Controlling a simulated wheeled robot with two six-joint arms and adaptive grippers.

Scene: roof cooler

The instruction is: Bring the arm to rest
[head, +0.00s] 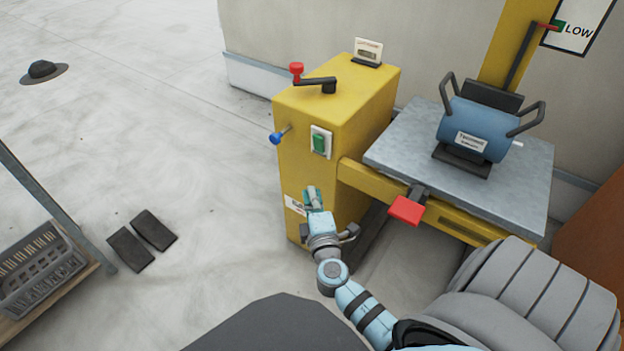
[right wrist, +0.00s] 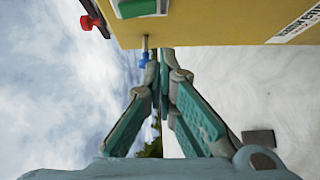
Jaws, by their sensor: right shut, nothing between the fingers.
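My right arm (head: 365,308) reaches up from the bottom of the head view. My right gripper (head: 313,198) is in front of the lower front face of the yellow machine housing (head: 345,110), beside a white label (head: 295,205). In the right wrist view the fingers of the gripper (right wrist: 164,72) come together with nothing held. The blue-tipped lever (right wrist: 143,60) shows beyond the fingertips there; I cannot tell whether they touch the housing. My left gripper is not in view.
The housing carries a red-knobbed crank (head: 315,82), a green switch (head: 320,142) and a blue knob (head: 277,138). A grey platform (head: 530,190) bears a blue handled canister (head: 480,125); a red pedal (head: 407,210) sticks out below. A grey crate (head: 40,268) stands left.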

